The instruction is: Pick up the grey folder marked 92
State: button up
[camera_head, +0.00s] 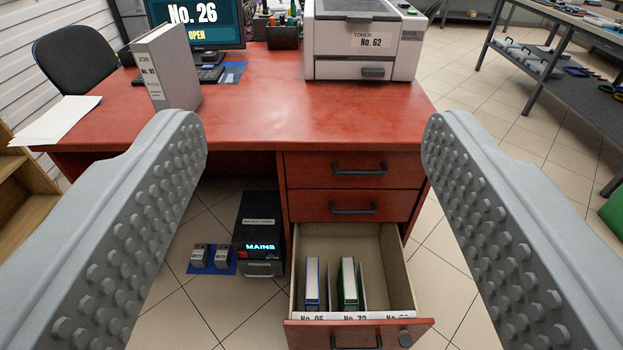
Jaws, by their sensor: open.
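A grey folder (168,66) stands upright near the left end of the red desk. Its pale spine faces me and has a small label that seems to read No. 92, though the print is too small to be sure. My gripper (314,128) is open, with one studded jaw at each side of the picture and nothing between them. The jaws are in the foreground, well short of the desk. The left jaw's tip shows just below the folder in the picture but does not touch it. The folder's base is in view on the desk top.
The red desk (300,124) carries a monitor (196,22), a keyboard, white paper (58,121) and a printer (362,42). An open bottom drawer (388,262) juts out, holding several folders behind number labels. A black box (258,228) stands under the desk. The desk's middle is clear.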

aim_at(162, 56)
jog(key=z, duration=0.55)
jog(key=j+z, duration=0.85)
jog(key=k+j+z, duration=0.1)
jog(key=j+z, duration=0.3)
jog(key=k+j+z, duration=0.15)
jog(key=z, duration=0.3)
jog(key=k+j+z, duration=0.1)
jog(key=k+j, duration=0.3)
jog(key=j, duration=0.2)
jog(key=k+j, duration=0.4)
jog(key=j, duration=0.15)
jog(key=k+j+z, duration=0.15)
jog(key=k+j, duration=0.25)
jog(key=j, duration=0.2)
jog(key=u, duration=1.4)
